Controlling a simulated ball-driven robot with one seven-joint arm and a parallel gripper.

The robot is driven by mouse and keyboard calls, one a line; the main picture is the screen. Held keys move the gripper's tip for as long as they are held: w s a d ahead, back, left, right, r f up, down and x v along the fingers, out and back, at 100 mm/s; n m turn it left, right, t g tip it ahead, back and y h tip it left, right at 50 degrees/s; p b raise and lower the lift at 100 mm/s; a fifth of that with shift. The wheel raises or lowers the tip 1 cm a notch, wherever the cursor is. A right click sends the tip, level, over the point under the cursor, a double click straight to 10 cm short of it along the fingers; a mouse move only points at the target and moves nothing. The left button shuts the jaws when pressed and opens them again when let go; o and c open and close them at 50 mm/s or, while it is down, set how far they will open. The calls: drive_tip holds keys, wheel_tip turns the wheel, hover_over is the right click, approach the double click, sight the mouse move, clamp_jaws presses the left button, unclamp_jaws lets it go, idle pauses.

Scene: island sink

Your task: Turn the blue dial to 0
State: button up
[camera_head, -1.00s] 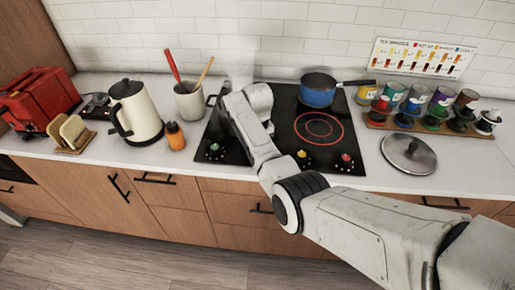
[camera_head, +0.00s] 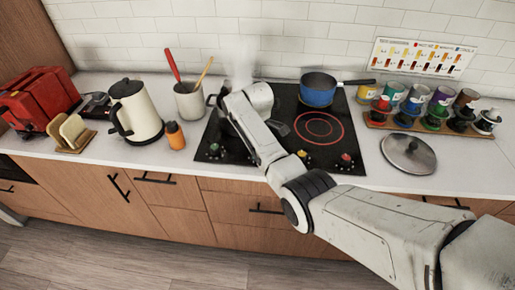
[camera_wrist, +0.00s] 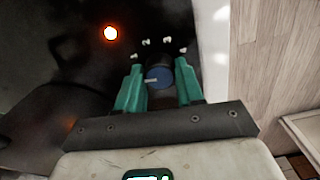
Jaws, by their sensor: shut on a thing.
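The blue dial (camera_wrist: 158,78) sits between the teal fingers of my gripper (camera_wrist: 159,68) in the wrist view. My gripper is shut on it, one finger on each side. A pale pointer line on the dial's face points to the left in that view. Several small white marks (camera_wrist: 168,41) stand beyond the dial; I cannot read them. In the head view, my arm covers the blue dial and most of my gripper. The black cooktop (camera_head: 332,105) also has a green dial (camera_head: 214,147), a yellow dial (camera_head: 301,154) and a red dial (camera_head: 346,158) along its front.
A blue pot (camera_head: 318,95) stands at the back right of the cooktop, behind a red-lit ring (camera_head: 318,129). Another pot is partly hidden behind my arm. An orange bottle (camera_head: 175,136) and cream kettle (camera_head: 137,112) stand left.

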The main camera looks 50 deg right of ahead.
drive_tip(key=shift+w+n, duration=0.1)
drive_tip(key=shift+n, duration=0.4)
drive_tip(key=o, duration=1)
drive_tip(key=shift+o, duration=0.2)
wheel_tip(320, 180, up, 11)
drive_tip(key=b, duration=0.1)
drive_tip(key=shift+b, duration=0.4)
drive_tip(key=shift+f, duration=0.1)
